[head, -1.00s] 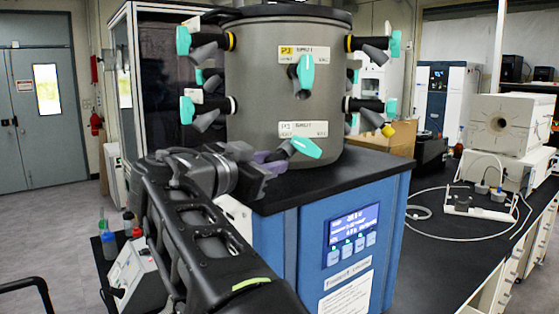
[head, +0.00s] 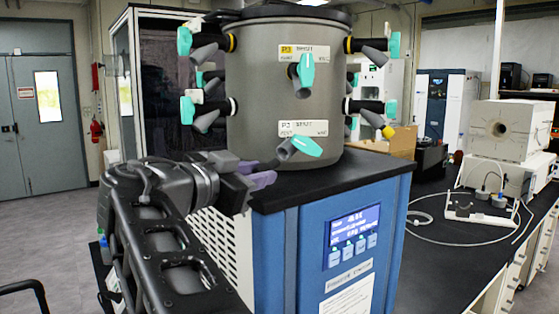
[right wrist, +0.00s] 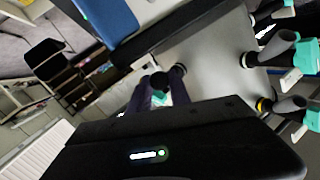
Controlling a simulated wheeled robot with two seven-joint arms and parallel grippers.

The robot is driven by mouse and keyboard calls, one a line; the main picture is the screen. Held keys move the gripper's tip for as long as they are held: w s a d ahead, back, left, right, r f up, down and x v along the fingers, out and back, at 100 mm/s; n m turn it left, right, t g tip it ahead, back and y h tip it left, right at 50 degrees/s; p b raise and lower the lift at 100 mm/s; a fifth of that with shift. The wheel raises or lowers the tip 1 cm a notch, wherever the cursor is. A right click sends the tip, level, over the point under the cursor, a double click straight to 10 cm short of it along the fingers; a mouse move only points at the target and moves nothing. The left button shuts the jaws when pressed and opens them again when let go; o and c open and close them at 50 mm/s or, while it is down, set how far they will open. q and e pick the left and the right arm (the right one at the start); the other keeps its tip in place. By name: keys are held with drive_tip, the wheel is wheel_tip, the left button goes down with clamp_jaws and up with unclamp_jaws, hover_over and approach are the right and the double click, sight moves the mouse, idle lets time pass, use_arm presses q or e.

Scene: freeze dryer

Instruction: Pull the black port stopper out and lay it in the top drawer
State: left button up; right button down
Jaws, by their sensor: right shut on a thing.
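My right gripper (head: 266,172) is at the lower front left of the grey chamber (head: 262,95), just left of its lowest front valve with a teal handle (head: 305,147). Its purple fingers point toward the chamber. In the right wrist view the gripper (right wrist: 160,90) is shut on a small dark round piece, which looks like the black stopper (right wrist: 160,80). The stopper is hard to make out in the head view. Whether it is clear of its port I cannot tell. I cannot identify the top drawer for certain. My left gripper is not in view.
The chamber stands on a blue cabinet with a black top (head: 375,168) and carries several teal-handled valves. A dark shelved unit (right wrist: 60,75) shows in the right wrist view. A black bench (head: 450,255) with drawers and a white furnace (head: 510,130) is at right.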

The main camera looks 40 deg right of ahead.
drive_tip(key=shift+s+a+f, duration=0.2)
drive_tip(key=shift+a, duration=0.3)
drive_tip(key=shift+w+d+r, duration=0.15)
drive_tip(key=shift+d, duration=0.25)
drive_tip(key=shift+w+d+r, duration=0.1)
drive_tip(key=shift+d, duration=0.25)
idle(0.4)
drive_tip(key=shift+a, duration=0.1)
drive_tip(key=v, duration=0.5)
drive_tip(key=shift+s+a+f+b, duration=0.15)
drive_tip(key=shift+a+f+b, duration=0.1)
drive_tip(key=shift+b, duration=0.15)
idle(0.4)
idle(0.5)
